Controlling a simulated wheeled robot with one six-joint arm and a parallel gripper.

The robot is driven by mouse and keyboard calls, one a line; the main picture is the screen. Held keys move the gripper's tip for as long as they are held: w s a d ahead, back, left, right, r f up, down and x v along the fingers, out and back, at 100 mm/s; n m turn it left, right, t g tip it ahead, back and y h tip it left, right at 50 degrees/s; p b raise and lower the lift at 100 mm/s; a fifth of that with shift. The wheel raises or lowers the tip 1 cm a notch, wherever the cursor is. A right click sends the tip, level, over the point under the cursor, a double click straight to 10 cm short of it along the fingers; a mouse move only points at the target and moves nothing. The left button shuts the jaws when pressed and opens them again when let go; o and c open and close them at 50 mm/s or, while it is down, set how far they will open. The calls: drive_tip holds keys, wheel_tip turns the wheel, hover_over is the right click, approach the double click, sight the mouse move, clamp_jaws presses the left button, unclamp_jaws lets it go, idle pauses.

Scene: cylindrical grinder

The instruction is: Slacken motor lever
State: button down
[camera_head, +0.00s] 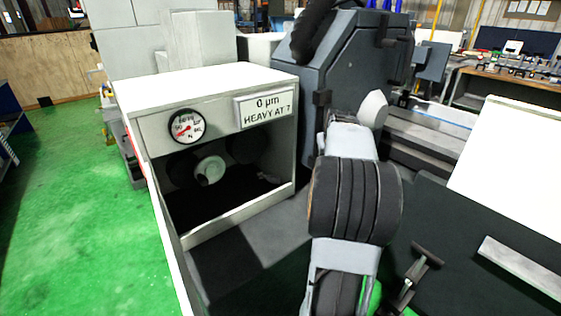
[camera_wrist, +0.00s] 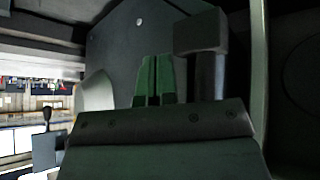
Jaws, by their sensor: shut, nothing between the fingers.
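A dark lever with a blocky head (camera_wrist: 201,33) and a round shaft stands just right of my fingers in the wrist view. It looks like the motor lever, and its lower end is hidden behind my gripper body. In the head view a small dark lever (camera_head: 322,98) shows on the grey machine housing, just beyond my arm; it seems to be the same one. My gripper (camera_wrist: 156,62) has its two green fingers shut together, with nothing between them. The fingers are beside the shaft; I cannot tell whether they touch it. In the head view my arm hides the fingers.
A grey housing (camera_head: 362,58) rises behind the lever. A white open-fronted cabinet (camera_head: 205,82) with a dial gauge (camera_head: 186,127) and a sign (camera_head: 265,107) stands left of my arm. A T-handled tool (camera_head: 424,254) is at lower right. Green floor (camera_head: 75,180) is clear at left.

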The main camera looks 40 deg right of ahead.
drive_tip(key=w+a+r+n+y+p, duration=0.2)
drive_tip(key=w+a+r+n+y, duration=0.2)
drive_tip(key=a+r+y, duration=0.6)
drive_tip(key=h, duration=0.2)
approach(269, 178)
drive_tip(key=w+d, duration=0.1)
drive_tip(key=w, duration=0.1)
drive_tip(key=shift+s+a+f, duration=0.2)
drive_tip(key=shift+f, duration=0.5)
drive_tip(key=shift+s+a+f, duration=0.15)
drive_tip(key=shift+a+f, duration=0.05)
drive_tip(key=shift+f, duration=0.5)
drive_tip(key=shift+s+a+f, duration=0.2)
drive_tip(key=shift+f, duration=0.5)
